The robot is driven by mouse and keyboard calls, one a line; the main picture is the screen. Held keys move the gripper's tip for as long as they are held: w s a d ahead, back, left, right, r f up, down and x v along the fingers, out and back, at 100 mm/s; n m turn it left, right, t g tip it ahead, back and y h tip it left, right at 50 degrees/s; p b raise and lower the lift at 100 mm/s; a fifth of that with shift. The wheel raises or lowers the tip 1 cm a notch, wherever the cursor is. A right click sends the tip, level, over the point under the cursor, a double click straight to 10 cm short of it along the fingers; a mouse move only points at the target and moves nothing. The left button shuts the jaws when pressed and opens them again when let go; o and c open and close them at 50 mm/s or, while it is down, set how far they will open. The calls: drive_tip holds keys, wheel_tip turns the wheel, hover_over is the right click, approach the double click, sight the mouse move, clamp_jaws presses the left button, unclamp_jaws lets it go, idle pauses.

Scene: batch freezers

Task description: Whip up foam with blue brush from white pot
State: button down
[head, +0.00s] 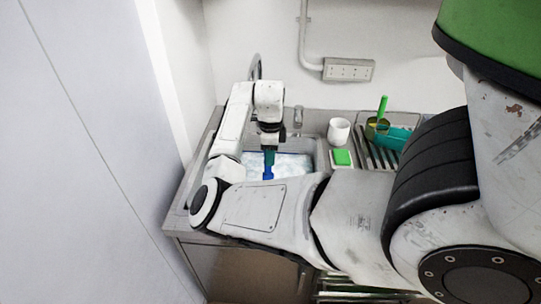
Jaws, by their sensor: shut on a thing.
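My gripper (269,148) points down over the sink basin and is shut on the blue brush (268,173). The brush hangs roughly upright, its lower end at the white foam (291,165) in the basin. I cannot tell how deep the brush tip reaches. A white pot (339,132) stands upright on the counter to the right of the basin, apart from my gripper. My own arm hides the front of the basin.
A green sponge (342,157) lies on a white dish right of the basin. A ribbed drainboard (369,158) holds a teal item (392,138) and a container with a green handle (383,106). A faucet (256,66) rises behind my arm. A wall stands close on the left.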

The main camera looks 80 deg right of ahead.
drive_tip(key=shift+r+p, duration=0.7)
drive_tip(key=shift+r, duration=1.8)
drive_tip(key=shift+r, duration=2.5)
drive_tip(key=shift+s+f, duration=0.1)
